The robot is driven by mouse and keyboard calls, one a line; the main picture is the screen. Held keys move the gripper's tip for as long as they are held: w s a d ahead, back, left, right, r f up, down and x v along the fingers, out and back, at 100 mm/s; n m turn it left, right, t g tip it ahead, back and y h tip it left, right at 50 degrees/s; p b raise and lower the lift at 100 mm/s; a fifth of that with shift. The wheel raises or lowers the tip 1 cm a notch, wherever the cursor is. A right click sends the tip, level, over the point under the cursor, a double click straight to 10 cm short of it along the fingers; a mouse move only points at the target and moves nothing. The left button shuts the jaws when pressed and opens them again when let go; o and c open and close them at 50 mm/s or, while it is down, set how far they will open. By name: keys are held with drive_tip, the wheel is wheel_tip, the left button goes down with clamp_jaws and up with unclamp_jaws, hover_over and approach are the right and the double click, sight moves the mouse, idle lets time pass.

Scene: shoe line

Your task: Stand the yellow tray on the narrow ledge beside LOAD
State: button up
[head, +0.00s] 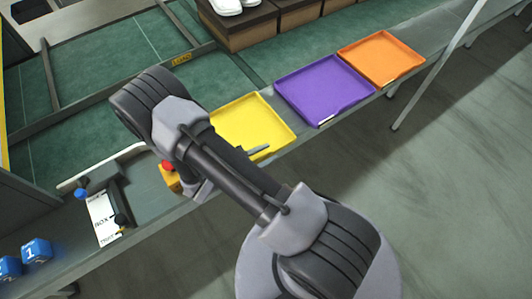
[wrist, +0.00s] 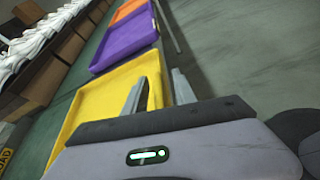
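The yellow tray (head: 262,115) lies flat on the line, left of the purple tray, in the head view. The LOAD label (head: 181,59) is on a dark bar behind and left of it. In the wrist view the yellow tray (wrist: 88,105) fills the middle left. My gripper (wrist: 158,82) is at the tray's near side wall, one finger over the tray and the other outside the wall. The fingers look apart, with the wall between them. In the head view, my gripper (head: 259,150) shows by the tray's front edge; my arm hides the tray's left part.
The purple tray (head: 325,88) and orange tray (head: 381,58) lie farther right along the grey ledge (head: 432,45). Brown shoe boxes (head: 238,32) stand behind. A red button (head: 169,166), a white BOX card (head: 102,217) and blue number cubes (head: 37,251) are at left. Open floor lies in front.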

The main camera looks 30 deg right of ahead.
drive_tip(key=shift+r, duration=0.2)
drive_tip(key=p+v, duration=0.4)
drive_tip(key=v, duration=0.8)
drive_tip(key=s+a+r+m+t+y, duration=0.1)
drive_tip(key=s+r+m+y, duration=0.2)
drive_tip(key=r, duration=0.8)
drive_tip(key=s+a+r+m+t+y, duration=0.1)
drive_tip(key=s+r+m+y, duration=0.2)
drive_tip(key=r+m+y, duration=0.4)
drive_tip(key=s+a+r+m+t+y, duration=0.1)
drive_tip(key=r+m+y, duration=0.4)
drive_tip(key=r+m, duration=0.5)
wheel_tip(320, 180, up, 5)
drive_tip(key=s+t, duration=0.1)
drive_tip(key=s, duration=0.1)
drive_tip(key=shift+s+a+r+m+b, duration=0.2)
drive_tip(key=shift+s+a+m+b, duration=0.1)
drive_tip(key=shift+s+m, duration=0.1)
drive_tip(key=shift+f, duration=0.1)
wheel_tip(320, 180, down, 4)
drive_tip(key=b, duration=0.4)
